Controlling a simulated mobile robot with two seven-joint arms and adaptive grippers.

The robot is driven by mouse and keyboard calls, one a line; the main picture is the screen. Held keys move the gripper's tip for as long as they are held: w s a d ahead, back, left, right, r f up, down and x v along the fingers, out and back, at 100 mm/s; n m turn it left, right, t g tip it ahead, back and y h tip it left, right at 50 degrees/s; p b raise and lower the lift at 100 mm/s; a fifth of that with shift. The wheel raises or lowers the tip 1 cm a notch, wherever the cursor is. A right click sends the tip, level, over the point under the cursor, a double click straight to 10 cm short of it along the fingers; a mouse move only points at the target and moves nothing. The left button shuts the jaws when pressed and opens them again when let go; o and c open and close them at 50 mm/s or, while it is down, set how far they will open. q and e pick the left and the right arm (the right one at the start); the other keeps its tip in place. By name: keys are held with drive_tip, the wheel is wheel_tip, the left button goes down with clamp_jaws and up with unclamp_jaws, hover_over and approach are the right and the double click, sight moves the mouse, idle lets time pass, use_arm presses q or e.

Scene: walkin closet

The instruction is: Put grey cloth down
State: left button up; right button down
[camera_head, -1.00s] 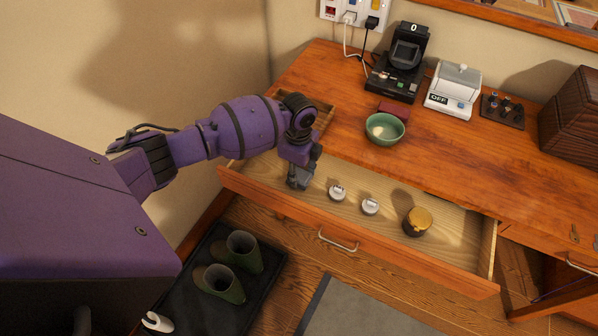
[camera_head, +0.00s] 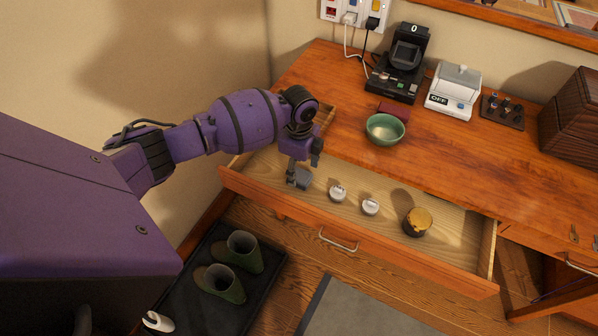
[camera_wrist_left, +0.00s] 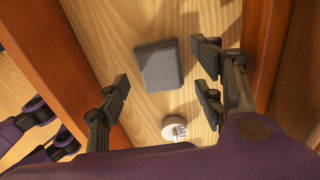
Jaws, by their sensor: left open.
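The grey cloth (camera_head: 303,181) is a small folded square lying on the floor of the open drawer (camera_head: 455,222), near its left end. In the left wrist view the cloth (camera_wrist_left: 159,66) lies flat between and beyond my open fingers, with a gap on both sides. My left gripper (camera_head: 304,167) is open above it, its fingers pointing down into the drawer; it also shows in the left wrist view (camera_wrist_left: 165,80). Part of the cloth is hidden by a finger in the head view.
Two white round items (camera_head: 338,193) (camera_head: 370,206) and a dark jar with a yellow top (camera_head: 418,221) stand right of the cloth in the drawer. A green bowl (camera_head: 385,129) sits on the desk (camera_head: 330,90) above. Green boots (camera_head: 221,283) stand on a dark floor tray.

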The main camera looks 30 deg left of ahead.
sight(299, 175)
use_arm(q)
wheel_tip(299, 175, up, 10)
drive_tip(key=shift+p, duration=0.4)
drive_tip(key=shift+w, duration=0.1)
idle(0.6)
